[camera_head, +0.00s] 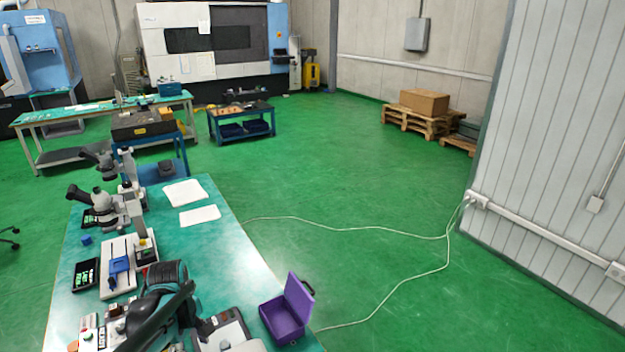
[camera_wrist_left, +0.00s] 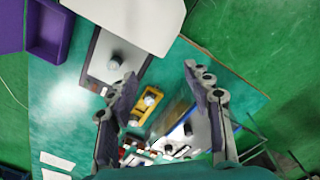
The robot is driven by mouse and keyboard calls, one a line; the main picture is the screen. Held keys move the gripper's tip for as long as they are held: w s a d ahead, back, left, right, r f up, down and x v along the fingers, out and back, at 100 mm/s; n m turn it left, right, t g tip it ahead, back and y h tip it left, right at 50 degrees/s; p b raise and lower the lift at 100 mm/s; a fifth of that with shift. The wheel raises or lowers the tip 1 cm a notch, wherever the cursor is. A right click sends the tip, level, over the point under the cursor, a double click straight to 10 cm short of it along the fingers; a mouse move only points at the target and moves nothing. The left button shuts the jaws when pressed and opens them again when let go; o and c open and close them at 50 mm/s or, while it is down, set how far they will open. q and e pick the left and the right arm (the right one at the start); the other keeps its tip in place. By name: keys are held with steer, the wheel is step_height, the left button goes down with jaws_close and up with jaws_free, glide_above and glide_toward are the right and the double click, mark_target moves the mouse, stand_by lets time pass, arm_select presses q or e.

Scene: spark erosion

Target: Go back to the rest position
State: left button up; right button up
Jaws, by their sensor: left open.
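My left gripper (camera_wrist_left: 160,76) is open in the left wrist view, its two grey fingers spread wide with nothing between the tips. It is over the cluttered front part of the teal workbench (camera_head: 235,262). A yellow part (camera_wrist_left: 150,104) and a grey device with a round knob (camera_wrist_left: 113,63) lie below it. In the head view my dark teal and black arm shows at the lower edge of the bench; its fingertips are hard to make out there. My right gripper is in neither view.
An open purple box (camera_head: 285,318) stands at the bench's right front corner and shows in the wrist view (camera_wrist_left: 48,30). A microscope (camera_head: 105,205), a blue part (camera_head: 119,265) on a white plate and papers (camera_head: 200,215) are farther back. A cable (camera_head: 345,229) crosses the open green floor.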

arm_select(q)
steer(key=shift+w+d+m+t+b, duration=0.1)
steer(key=shift+d+m+t+b, duration=0.2)
steer(key=shift+d+m+b, duration=0.3)
steer(key=s+d+m+t+b, duration=0.2)
steer(key=s+d+m+b, duration=0.1)
steer(key=s+d+m, duration=0.1)
steer(key=shift+r+m, duration=0.1)
steer(key=shift+m, duration=0.3)
steer(key=s+d+f+m+t+b, duration=0.4)
steer(key=s+d+m+b, duration=0.1)
steer(key=s+m+b, duration=0.1)
steer(key=shift+s+d+m, duration=0.3)
steer(key=shift+s+m, duration=0.25)
steer(key=shift+m, duration=0.85)
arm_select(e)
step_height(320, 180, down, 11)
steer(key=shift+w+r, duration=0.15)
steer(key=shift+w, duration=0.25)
